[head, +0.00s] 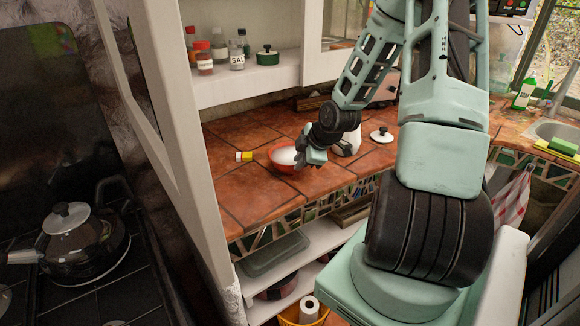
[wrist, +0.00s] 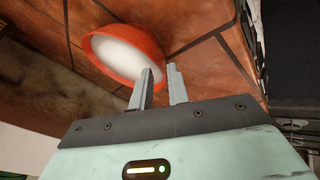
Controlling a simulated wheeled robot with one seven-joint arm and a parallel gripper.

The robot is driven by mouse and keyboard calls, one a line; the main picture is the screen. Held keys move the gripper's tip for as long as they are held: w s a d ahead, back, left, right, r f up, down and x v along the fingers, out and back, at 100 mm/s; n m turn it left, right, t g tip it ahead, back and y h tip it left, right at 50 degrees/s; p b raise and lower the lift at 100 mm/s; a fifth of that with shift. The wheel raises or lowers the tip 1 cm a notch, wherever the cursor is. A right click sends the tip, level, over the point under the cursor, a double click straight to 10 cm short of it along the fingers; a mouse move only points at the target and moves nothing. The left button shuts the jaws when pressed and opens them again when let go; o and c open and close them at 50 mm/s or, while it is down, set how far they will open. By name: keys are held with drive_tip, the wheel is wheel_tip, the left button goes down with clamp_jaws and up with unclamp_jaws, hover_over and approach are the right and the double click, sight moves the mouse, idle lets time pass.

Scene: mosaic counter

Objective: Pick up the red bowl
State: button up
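The red bowl (head: 284,168), with a white inside, stands upright on the tiled counter near its front edge. My gripper (head: 299,158) is low at the bowl's right side in the head view. In the wrist view the bowl (wrist: 118,50) lies ahead and to the left. There, my gripper's fingers (wrist: 161,73) are apart with a narrow gap between them. The left finger overlaps the bowl's rim and the right finger is just outside it. I cannot tell whether either finger touches the bowl.
A yellow-capped small shaker (head: 244,156) lies left of the bowl. A white lidded pot (head: 348,143) and a loose lid (head: 381,135) are to the right. A shelf (head: 246,84) with jars hangs above. A cabinet side panel (head: 185,150) bounds the counter's left.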

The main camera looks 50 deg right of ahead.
sight(291, 168)
drive_tip(key=shift+p+x, duration=0.55)
drive_tip(key=shift+x, duration=2.45)
drive_tip(key=shift+a+r, duration=0.1)
clamp_jaws()
